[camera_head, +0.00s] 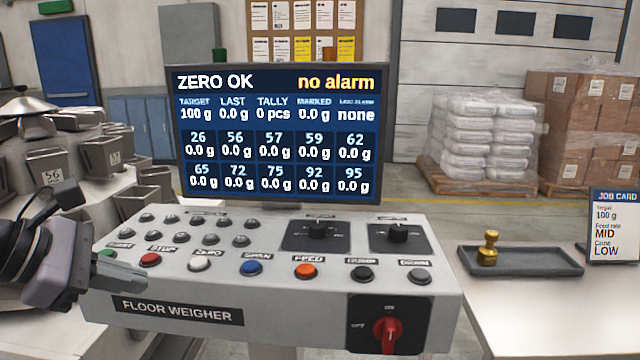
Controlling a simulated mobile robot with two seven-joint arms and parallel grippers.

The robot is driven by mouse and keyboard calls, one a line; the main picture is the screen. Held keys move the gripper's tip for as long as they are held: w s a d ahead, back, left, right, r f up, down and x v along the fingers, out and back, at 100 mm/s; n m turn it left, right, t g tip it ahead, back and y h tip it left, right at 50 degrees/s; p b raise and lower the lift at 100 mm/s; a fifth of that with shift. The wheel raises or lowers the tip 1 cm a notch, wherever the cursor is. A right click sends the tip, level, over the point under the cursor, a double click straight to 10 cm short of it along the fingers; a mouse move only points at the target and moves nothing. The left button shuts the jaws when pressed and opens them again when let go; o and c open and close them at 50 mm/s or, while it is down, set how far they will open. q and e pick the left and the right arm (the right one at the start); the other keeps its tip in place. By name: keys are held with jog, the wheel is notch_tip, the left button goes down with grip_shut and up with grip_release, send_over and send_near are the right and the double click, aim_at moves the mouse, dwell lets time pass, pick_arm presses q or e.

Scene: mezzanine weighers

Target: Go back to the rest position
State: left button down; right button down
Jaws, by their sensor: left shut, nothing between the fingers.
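My left gripper (136,278) comes in from the left edge, its fingers shut and empty. Its tips are over the left end of the grey control panel (190,283), close to the red button (150,259) and in front of the green button (107,254). I cannot tell whether the tips touch the panel. My right gripper is not in view.
Behind the panel stands a screen (275,200) reading "ZERO OK" and "no alarm". A red rotary switch (385,335) is on the panel front. At right, a dark tray (545,262) holds a brass stamp (488,248) beside a job card (613,225). Weigher buckets (50,168) stand left.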

pick_arm(q)
jog(key=s+d+f+n+h+p, duration=0.2)
jog(key=s+d+n+h, duration=0.1)
jog(key=d+n+h, duration=0.75)
jog(key=a+f+n+t+y+p, duration=0.15)
jog(key=f+n+t+y, duration=0.45)
jog(key=n, duration=0.7)
jog(key=a+f+n+t+y, duration=0.3)
jog(key=f+n+t+y, duration=0.2)
jog(key=f+n, duration=0.6)
jog(key=s+f+n+g+y, duration=0.4)
jog(key=s+f+n+g, duration=0.3)
jog(key=s+f+n, duration=0.6)
notch_tip(320, 180, down, 3)
jog(key=shift+a+f+n+g+p, duration=0.15)
jog(key=shift+n+g+p, duration=0.15)
jog(key=shift+n, duration=0.05)
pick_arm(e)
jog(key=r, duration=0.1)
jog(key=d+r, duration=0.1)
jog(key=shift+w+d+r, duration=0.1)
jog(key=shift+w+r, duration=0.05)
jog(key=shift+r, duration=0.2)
pick_arm(q)
jog(key=shift+s+a+y, duration=0.1)
jog(key=shift+y, duration=0.15)
